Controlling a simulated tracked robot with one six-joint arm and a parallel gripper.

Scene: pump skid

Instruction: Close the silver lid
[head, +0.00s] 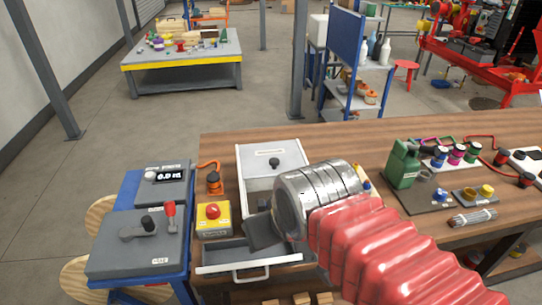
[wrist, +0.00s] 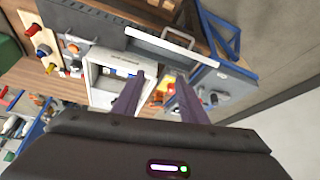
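The silver lid (head: 285,172) is a pale grey panel with a black knob and a small label, at the back of a light box on the workbench. Its exact tilt is hard to tell. The box also shows in the wrist view (wrist: 102,90), with small blue and yellow items visible in it. My gripper (wrist: 162,77) is open, its two dark fingers apart with nothing seen between them. In the head view it is partly hidden by my silver wrist and red sleeve, in front of the box and above the open drawer.
An open grey drawer (head: 232,257) with a white handle juts out at the bench front. A yellow box with a red button (head: 213,219) and a grey lever panel (head: 135,250) stand left. A green canister (head: 402,165) stands right.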

